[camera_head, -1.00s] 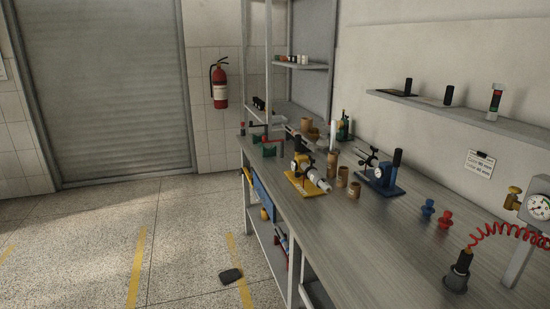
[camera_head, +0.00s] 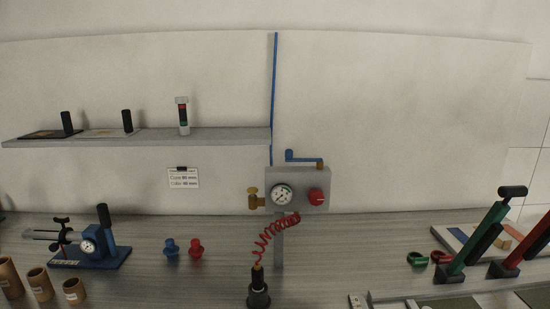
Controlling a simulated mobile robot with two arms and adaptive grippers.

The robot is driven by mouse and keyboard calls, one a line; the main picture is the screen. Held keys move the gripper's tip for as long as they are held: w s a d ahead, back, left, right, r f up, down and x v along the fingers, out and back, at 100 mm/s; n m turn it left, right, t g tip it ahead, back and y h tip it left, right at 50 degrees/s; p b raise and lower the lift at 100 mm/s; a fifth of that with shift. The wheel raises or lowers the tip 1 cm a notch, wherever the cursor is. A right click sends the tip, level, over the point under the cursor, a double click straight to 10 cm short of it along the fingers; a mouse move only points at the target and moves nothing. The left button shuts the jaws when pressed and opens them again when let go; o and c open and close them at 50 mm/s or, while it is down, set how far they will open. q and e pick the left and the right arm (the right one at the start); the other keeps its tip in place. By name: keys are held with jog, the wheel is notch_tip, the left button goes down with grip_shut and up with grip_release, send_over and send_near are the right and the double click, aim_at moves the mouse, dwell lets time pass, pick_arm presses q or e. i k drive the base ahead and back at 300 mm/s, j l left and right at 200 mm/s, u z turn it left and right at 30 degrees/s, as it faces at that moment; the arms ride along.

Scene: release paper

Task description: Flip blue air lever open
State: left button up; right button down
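The blue air lever (camera_head: 302,158) sits on top of a grey box (camera_head: 312,203) that stands on a post at the back of the bench. The lever's long arm lies roughly level, with a short upright end at the left and a brass fitting at the right. The box carries a round white gauge (camera_head: 281,194), a red knob (camera_head: 316,197) and a brass valve (camera_head: 255,198) on its left side. A blue pipe (camera_head: 274,95) runs up the wall behind it. Neither of my grippers shows in view.
A red coiled hose (camera_head: 272,236) hangs down to a black nozzle (camera_head: 258,289) in front of the box. A blue fixture (camera_head: 92,252), brown cylinders and blue and red pegs stand left. Green and red levered tools stand right. A shelf (camera_head: 140,139) juts from the wall at left.

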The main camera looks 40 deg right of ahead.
aim_at(289, 154)
jog(key=i+j+z, duration=0.2)
jog(key=j+z, duration=0.2)
jog(key=j, duration=0.15)
jog(key=i+j+z, duration=0.15)
jog(key=j+z, duration=0.7)
jog(key=j, duration=0.3)
